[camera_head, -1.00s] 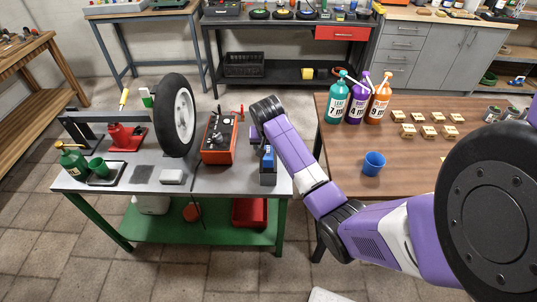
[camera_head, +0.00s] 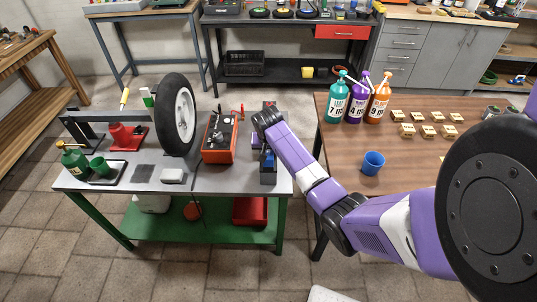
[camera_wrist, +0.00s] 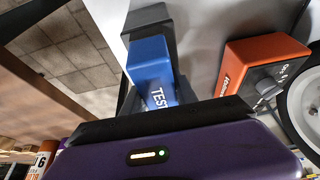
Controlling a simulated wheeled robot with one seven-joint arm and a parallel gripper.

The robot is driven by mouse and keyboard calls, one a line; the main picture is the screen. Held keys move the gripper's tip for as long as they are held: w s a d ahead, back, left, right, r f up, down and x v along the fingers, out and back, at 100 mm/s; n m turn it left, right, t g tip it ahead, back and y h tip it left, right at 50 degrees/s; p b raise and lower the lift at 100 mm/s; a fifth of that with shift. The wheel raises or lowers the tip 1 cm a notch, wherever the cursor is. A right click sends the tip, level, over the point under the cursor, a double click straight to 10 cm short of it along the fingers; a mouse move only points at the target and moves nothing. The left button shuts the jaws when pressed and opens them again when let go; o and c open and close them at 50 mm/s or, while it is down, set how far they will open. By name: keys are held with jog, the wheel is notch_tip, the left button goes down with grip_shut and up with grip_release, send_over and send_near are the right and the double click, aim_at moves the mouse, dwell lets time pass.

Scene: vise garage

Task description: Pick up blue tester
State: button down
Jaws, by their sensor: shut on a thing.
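The blue tester (camera_head: 268,158) is at the right end of the grey-topped workbench, in or beside a dark holder (camera_head: 268,177). In the wrist view, the tester (camera_wrist: 150,62) shows white lettering reading "TEST", with dark parts around its far end. My gripper (camera_wrist: 163,118) is right at the tester, shut on it. Its fingertips are mostly hidden. In the head view, my purple and black arm reaches in from the right and covers part of this spot. I cannot tell whether the tester is clear of the holder.
An orange-red control box (camera_head: 219,138) stands just left of the tester; it shows in the wrist view (camera_wrist: 262,62) too. A wheel (camera_head: 175,115) stands further left. A brown table (camera_head: 335,150) with bottles and a blue cup (camera_head: 373,163) lies to the right.

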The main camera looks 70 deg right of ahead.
jog(key=shift+r, duration=0.15)
notch_tip(320, 180, up, 26)
jog(key=p, duration=0.4)
dwell(1.2)
jog(key=shift+w+f, duration=0.1)
jog(key=shift+f, duration=0.1)
